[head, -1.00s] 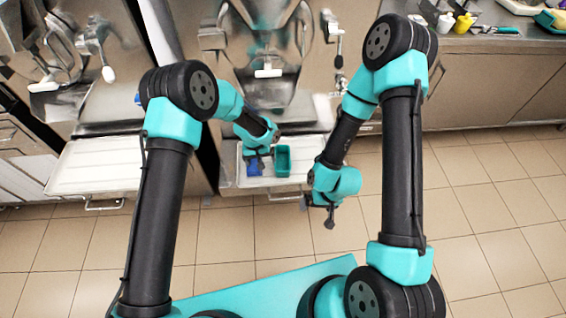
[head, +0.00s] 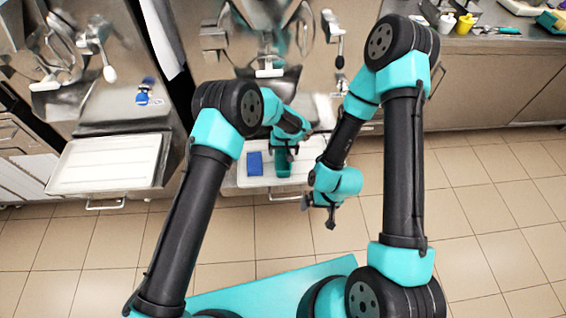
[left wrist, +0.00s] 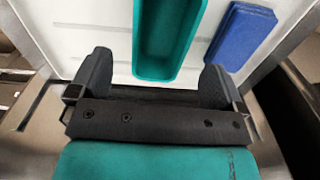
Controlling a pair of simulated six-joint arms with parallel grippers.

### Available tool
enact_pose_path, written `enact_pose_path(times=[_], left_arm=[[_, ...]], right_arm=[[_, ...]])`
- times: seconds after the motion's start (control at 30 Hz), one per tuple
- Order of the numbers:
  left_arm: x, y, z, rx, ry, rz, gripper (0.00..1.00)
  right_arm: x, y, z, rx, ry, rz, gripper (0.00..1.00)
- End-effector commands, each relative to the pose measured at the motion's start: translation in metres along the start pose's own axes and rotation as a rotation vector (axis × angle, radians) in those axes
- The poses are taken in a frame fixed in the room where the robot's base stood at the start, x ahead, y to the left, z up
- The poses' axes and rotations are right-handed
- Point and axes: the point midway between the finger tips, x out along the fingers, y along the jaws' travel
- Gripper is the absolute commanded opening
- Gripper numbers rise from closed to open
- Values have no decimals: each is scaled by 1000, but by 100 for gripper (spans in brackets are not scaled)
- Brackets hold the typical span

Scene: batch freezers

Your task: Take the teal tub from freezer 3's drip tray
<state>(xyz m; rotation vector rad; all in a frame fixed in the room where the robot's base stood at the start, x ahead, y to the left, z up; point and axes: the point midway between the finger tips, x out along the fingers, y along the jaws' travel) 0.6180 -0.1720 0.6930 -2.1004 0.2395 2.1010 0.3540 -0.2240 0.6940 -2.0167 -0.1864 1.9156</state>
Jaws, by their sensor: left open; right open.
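The teal tub (head: 283,168) lies on the white drip tray (head: 230,186) of the middle freezer. My left gripper (head: 284,147) is over the tub's far part and hides some of it. In the left wrist view the open-topped, empty-looking tub (left wrist: 168,42) has its end between the two spread fingers of my left gripper (left wrist: 156,68). Gaps show on both sides, and the height between them is hard to tell. My right gripper (head: 324,207) is open and empty, in front of the tray's right end.
A blue block (head: 255,162) lies on the tray beside the tub, and it also shows in the left wrist view (left wrist: 240,35). Another white tray (head: 105,165) sits at left. A counter (head: 500,42) with bottles stands at right. The tiled floor is clear.

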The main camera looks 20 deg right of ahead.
Motion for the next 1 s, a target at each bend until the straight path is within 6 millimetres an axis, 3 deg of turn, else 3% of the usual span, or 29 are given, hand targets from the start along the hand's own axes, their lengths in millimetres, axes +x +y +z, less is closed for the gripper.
enact_pose_path(times=[0.2,0.67,1.0], left_arm=[[28,-1,0,0,0,0,96],[36,-1,-1,0,-1,0,96],[77,-3,-5,0,-1,0,96]], right_arm=[[0,0,0,0,0,0,97],[0,0,0,0,0,0,97],[0,0,0,0,0,0,97]])
